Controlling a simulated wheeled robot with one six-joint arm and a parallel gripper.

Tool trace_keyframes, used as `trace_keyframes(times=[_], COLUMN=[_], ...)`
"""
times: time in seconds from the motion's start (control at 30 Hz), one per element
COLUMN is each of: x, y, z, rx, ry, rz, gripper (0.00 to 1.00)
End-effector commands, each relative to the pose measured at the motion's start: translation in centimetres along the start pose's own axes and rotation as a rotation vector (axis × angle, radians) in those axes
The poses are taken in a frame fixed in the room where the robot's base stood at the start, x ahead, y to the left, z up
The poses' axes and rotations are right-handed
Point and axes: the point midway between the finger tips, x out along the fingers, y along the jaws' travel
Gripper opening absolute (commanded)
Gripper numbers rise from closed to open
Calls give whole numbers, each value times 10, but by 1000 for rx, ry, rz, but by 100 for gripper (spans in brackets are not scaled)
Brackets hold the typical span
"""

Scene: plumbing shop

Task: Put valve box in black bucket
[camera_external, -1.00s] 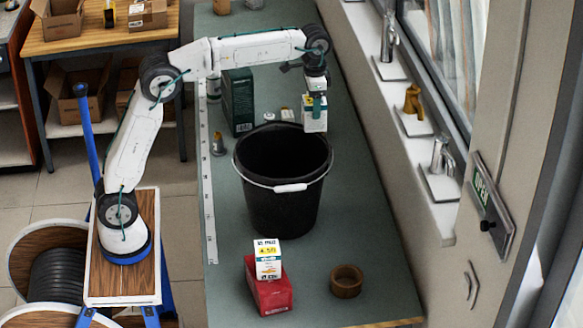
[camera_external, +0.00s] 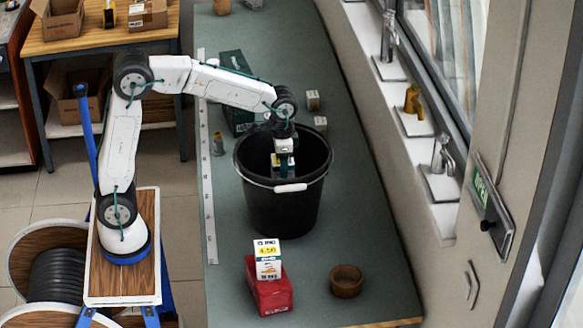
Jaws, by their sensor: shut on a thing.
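The black bucket (camera_external: 283,208) stands upright on the green bench top, its white-gripped handle resting at the front of the rim. My gripper (camera_external: 284,148) points down inside the bucket's mouth, near its back half. It is shut on the small white and green valve box (camera_external: 281,169), which hangs within the bucket opening. The bucket's inner floor is dark, and I cannot tell how far the box is above it.
A dark green carton (camera_external: 237,92) and small boxes (camera_external: 313,99) stand behind the bucket. Taps line the right sill.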

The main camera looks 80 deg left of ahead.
Motion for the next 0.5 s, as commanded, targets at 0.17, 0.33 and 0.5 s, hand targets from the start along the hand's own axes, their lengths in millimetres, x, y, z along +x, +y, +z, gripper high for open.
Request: trace_keyframes(times=[0.17, 0.33, 0.5], x=[29, 60, 86], y=[0, 0, 0], z=[0, 0, -1], rx=[0, 0, 0], ry=[1, -1, 1], rz=[0, 0, 0], gripper=[20, 20, 20])
